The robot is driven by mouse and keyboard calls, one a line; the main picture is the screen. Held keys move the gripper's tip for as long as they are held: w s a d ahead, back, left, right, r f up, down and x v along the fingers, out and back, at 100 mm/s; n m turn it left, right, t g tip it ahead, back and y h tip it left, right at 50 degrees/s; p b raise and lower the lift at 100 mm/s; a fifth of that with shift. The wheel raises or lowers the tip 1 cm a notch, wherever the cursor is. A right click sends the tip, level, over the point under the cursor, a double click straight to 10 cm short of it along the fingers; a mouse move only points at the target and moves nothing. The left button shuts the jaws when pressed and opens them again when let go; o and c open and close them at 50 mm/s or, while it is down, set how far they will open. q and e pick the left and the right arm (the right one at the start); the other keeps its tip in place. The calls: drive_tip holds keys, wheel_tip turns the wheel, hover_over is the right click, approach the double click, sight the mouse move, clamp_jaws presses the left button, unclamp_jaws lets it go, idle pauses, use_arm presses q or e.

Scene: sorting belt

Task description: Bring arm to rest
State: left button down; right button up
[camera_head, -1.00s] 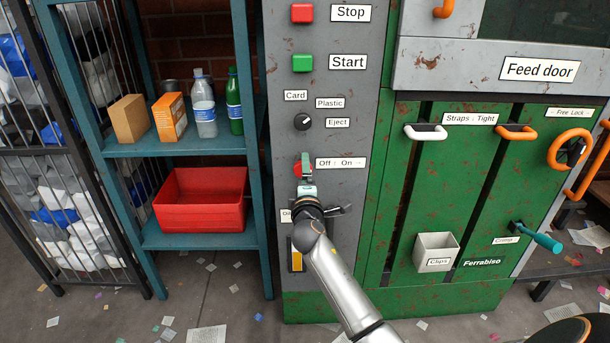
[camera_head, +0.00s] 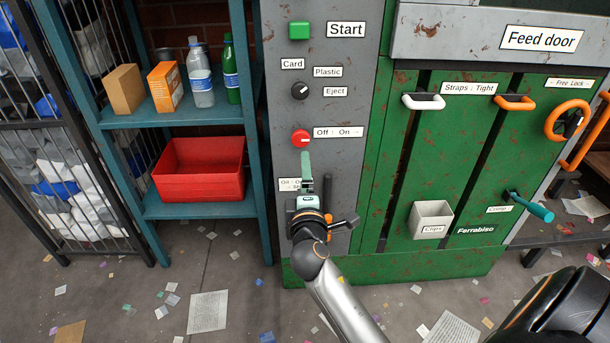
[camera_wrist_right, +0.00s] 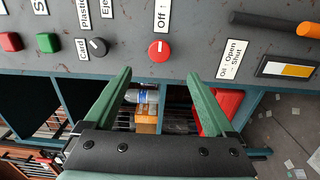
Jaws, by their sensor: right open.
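My right gripper (camera_head: 306,160) is in front of the grey control panel (camera_head: 350,95), just below the red knob (camera_head: 300,138) beside the "Off : On" label. In the right wrist view its two green fingers (camera_wrist_right: 165,88) are spread apart with nothing between them. The red knob (camera_wrist_right: 159,50) shows beyond the fingertips, apart from them. My right arm (camera_head: 345,305) reaches up from the bottom of the head view. My left gripper is in neither view.
A dark lever with an orange end (camera_head: 328,190) stands close right of my gripper. Left is a teal shelf (camera_head: 180,148) with a red bin (camera_head: 198,170), boxes and bottles. The green machine (camera_head: 390,235) with handles fills the right. Paper scraps litter the floor.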

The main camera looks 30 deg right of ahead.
idle(0.5)
drive_tip(key=s+a+f+m+g+y, duration=0.1)
drive_tip(key=s+a+f+m+y, duration=0.3)
drive_tip(key=s+a+f+y, duration=0.4)
drive_tip(key=s+a+f+m+g+y, duration=0.1)
drive_tip(key=s+a+f+m+y, duration=0.4)
drive_tip(key=s+a, duration=0.45)
use_arm(q)
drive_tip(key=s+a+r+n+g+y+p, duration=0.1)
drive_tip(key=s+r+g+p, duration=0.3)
drive_tip(key=p, duration=1.7)
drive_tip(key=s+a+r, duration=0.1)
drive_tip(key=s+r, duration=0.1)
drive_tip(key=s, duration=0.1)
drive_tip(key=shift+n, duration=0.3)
use_arm(e)
drive_tip(key=s+d+r+g+h, duration=0.1)
drive_tip(key=s+d+r+g, duration=0.1)
drive_tip(key=s+r+g, duration=0.2)
wheel_tip(320, 180, up, 2)
drive_tip(key=shift+s+r+m, duration=0.1)
drive_tip(key=shift+s+m, duration=0.2)
drive_tip(key=shift+s, duration=0.7)
